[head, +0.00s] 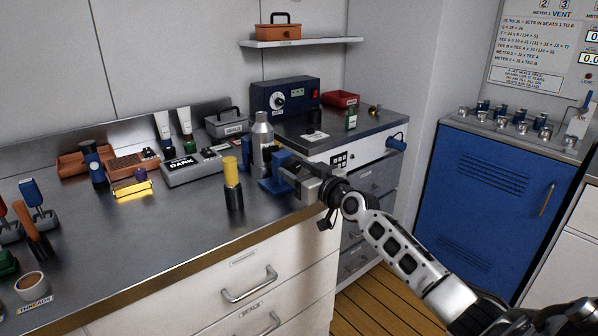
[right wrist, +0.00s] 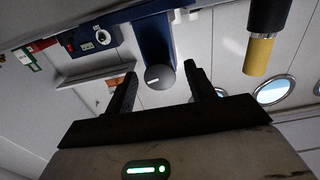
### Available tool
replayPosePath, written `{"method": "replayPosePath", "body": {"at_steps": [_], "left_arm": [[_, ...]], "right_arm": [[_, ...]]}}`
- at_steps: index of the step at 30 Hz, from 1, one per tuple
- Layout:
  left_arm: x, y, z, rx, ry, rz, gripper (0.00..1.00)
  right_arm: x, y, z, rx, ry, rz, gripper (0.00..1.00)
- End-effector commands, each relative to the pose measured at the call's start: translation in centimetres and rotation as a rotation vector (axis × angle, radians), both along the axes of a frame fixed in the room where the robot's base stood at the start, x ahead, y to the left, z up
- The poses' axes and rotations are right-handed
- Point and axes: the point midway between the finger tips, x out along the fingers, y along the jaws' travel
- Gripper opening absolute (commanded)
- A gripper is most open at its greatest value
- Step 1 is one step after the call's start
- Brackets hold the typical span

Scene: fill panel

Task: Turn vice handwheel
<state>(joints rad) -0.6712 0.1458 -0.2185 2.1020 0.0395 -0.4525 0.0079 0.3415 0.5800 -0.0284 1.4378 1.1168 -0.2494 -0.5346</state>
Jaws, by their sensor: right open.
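The blue vice (head: 268,185) stands on the metal bench near its front right corner, with a silver bottle (head: 262,145) upright at it. My right gripper (head: 290,175) is at the vice's right side and partly hides it. In the right wrist view, the handwheel (right wrist: 160,77) is a round grey disc at the end of the blue vice body (right wrist: 155,40). The open fingers of my right gripper (right wrist: 160,84) point towards it, one on each side, with gaps between. The handwheel is hidden in the head view. My left gripper is not in view.
A black and yellow cylinder (head: 233,183) stands just left of the vice; it also shows in the right wrist view (right wrist: 262,45). A grey box marked DARK (head: 190,168) lies further left. A blue dial unit (head: 285,95) stands behind. The bench's front middle is clear.

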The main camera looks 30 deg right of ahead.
Motion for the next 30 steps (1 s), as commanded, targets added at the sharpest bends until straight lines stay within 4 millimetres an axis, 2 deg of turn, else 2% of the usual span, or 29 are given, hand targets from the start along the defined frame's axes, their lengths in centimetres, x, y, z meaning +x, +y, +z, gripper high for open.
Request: {"method": "replayPosePath", "body": {"at_steps": [1,6,11,21,30], "left_arm": [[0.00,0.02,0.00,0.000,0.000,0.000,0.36],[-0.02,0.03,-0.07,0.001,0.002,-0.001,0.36],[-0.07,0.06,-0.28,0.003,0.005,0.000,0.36],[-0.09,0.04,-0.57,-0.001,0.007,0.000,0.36],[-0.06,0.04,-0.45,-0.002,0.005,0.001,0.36]], "right_arm": [[-0.01,0.01,-0.01,0.000,0.000,0.000,0.55],[-0.03,0.00,-0.02,0.000,0.000,0.000,0.11],[-0.04,0.01,-0.06,0.016,0.002,0.000,0.11],[-0.04,0.03,-0.05,0.323,0.026,-0.001,0.11],[-0.05,0.05,-0.07,0.350,0.029,-0.001,0.11]]}}
